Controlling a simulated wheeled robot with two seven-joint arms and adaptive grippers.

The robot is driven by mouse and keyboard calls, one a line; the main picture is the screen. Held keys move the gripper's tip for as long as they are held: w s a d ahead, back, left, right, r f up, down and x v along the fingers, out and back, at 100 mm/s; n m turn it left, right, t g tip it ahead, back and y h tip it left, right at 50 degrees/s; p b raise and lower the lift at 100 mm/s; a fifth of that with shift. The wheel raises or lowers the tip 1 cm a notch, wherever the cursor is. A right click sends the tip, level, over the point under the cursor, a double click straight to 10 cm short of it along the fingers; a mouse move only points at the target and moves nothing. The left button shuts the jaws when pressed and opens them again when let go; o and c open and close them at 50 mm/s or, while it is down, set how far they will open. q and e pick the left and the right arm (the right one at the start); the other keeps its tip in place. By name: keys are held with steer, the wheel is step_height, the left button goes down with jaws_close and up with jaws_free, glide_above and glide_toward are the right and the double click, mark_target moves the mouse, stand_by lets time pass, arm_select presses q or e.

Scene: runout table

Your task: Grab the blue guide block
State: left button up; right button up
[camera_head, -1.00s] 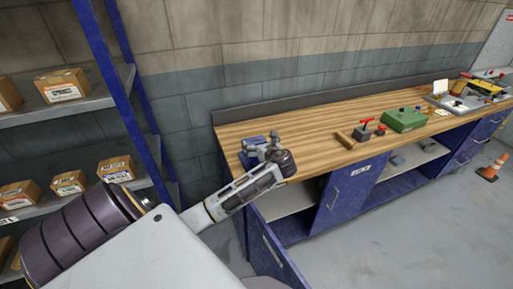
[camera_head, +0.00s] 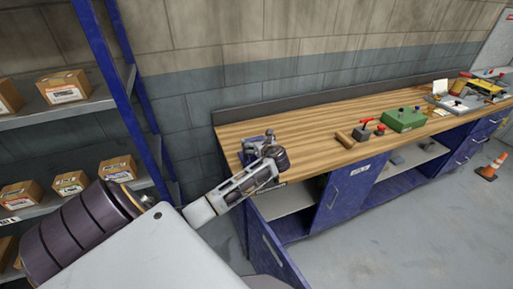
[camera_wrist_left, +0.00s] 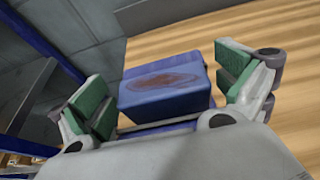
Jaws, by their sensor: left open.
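The blue guide block (camera_wrist_left: 165,88) has a brownish oval mark on its top face and fills the middle of the left wrist view. It lies on the wooden bench top at the left end; in the head view it (camera_head: 249,150) is mostly hidden behind my left gripper (camera_head: 262,140). In the left wrist view my left gripper (camera_wrist_left: 165,97) is open, with one green-padded finger on each side of the block. My right gripper is not in view.
The wooden workbench (camera_head: 310,139) runs to the right along the wall. A wooden-handled tool (camera_head: 344,139), a red-handled clamp (camera_head: 363,130) and a green box (camera_head: 404,120) stand further right. A blue-framed shelf (camera_head: 120,100) with cardboard boxes is at the left.

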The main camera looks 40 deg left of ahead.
arm_select(q)
steer(key=shift+c, duration=0.3)
steer(key=c, duration=1.4)
steer(key=shift+r, duration=0.2)
steer(key=shift+r+b, duration=0.5)
steer(key=shift+r, duration=4.4)
